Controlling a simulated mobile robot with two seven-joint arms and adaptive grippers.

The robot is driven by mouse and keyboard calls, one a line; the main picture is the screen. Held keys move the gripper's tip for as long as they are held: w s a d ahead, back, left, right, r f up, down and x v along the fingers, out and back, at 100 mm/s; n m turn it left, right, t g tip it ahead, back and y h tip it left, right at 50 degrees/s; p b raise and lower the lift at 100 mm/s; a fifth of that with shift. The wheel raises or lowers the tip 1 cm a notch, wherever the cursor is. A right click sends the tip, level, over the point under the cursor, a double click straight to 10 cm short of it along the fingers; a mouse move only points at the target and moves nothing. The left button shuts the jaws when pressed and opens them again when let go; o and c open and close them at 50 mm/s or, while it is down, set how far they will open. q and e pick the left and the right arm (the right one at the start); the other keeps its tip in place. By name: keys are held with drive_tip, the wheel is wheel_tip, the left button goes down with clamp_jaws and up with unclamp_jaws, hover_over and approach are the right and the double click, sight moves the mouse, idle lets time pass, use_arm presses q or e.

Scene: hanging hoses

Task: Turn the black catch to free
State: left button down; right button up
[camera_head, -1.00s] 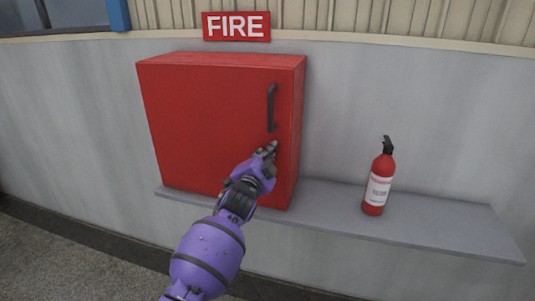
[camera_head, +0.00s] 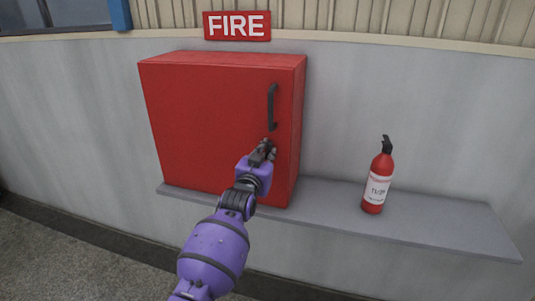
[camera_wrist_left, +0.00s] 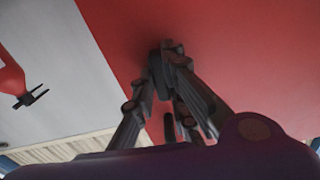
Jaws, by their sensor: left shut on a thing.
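The red cabinet (camera_head: 205,120) has its door shut, with a black bar handle (camera_head: 271,106) near the right edge. My left gripper (camera_head: 267,146) is at the door just below this handle. In the head view its fingers cover the black catch. In the left wrist view my left gripper (camera_wrist_left: 163,62) has its fingertips closed around the small dark catch (camera_wrist_left: 158,76) against the red door. The fingers hide part of the catch, and I cannot tell its exact angle. My right gripper is not in view.
A grey shelf (camera_head: 440,221) runs under the cabinet and on to the right. A red fire extinguisher (camera_head: 378,182) stands upright on it, clear of the arm. A FIRE sign (camera_head: 237,26) hangs above the cabinet. The floor at the lower left is free.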

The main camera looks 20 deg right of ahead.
use_arm(q)
drive_tip(key=shift+n, duration=0.7)
drive_tip(key=c, duration=1.8)
unclamp_jaws()
drive_tip(key=shift+o, duration=0.2)
drive_tip(key=v, duration=1.2)
